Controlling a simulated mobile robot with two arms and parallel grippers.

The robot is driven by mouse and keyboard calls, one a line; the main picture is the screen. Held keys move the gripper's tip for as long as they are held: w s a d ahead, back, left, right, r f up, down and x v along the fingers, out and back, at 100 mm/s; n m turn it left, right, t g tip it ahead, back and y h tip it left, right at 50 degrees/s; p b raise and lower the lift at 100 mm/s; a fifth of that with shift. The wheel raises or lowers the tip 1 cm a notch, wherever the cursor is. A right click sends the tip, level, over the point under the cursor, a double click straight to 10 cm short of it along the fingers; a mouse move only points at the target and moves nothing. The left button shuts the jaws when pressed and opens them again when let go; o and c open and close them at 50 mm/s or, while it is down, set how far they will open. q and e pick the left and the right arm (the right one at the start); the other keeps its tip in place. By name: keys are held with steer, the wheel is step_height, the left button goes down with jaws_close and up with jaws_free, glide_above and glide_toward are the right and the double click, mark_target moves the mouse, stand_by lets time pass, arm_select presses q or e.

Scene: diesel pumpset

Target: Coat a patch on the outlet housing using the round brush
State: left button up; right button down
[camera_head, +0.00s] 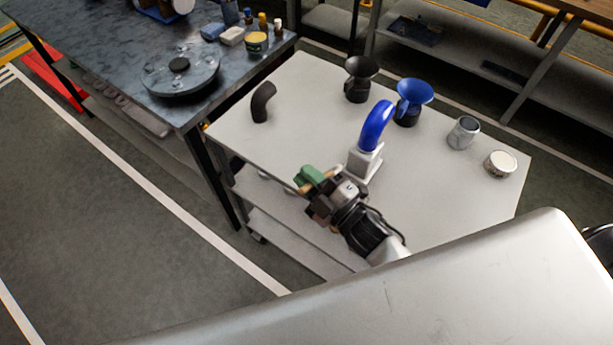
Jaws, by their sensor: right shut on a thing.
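My right gripper (317,196) is over the near edge of the pale cart top. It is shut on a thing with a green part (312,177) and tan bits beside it. I take this for the round brush, but its shape is mostly hidden by the gripper. A glossy blue curved pipe (375,126) stands on a pale square block (364,164) just beyond my gripper. A blue flared piece (413,97) and a black flared piece (359,79) stand farther back. I cannot tell which of these is the outlet housing. My left gripper is not in view.
The pale cart top (300,90) also holds a black elbow (262,103), a grey metal can (463,133) and a white-topped tin (500,163). A dark workbench (120,62) with a round flange (182,74) stands at left. The cart's left middle is clear.

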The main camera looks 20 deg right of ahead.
steer(key=shift+w+d, duration=0.5)
steer(key=shift+d, duration=0.1)
stand_by(0.6)
steer(key=shift+s+d, duration=0.1)
steer(key=s+d+r+p, duration=0.1)
steer(key=s+d+p, duration=0.3)
steer(key=s, duration=0.1)
steer(key=shift+r, duration=0.4)
stand_by(2.9)
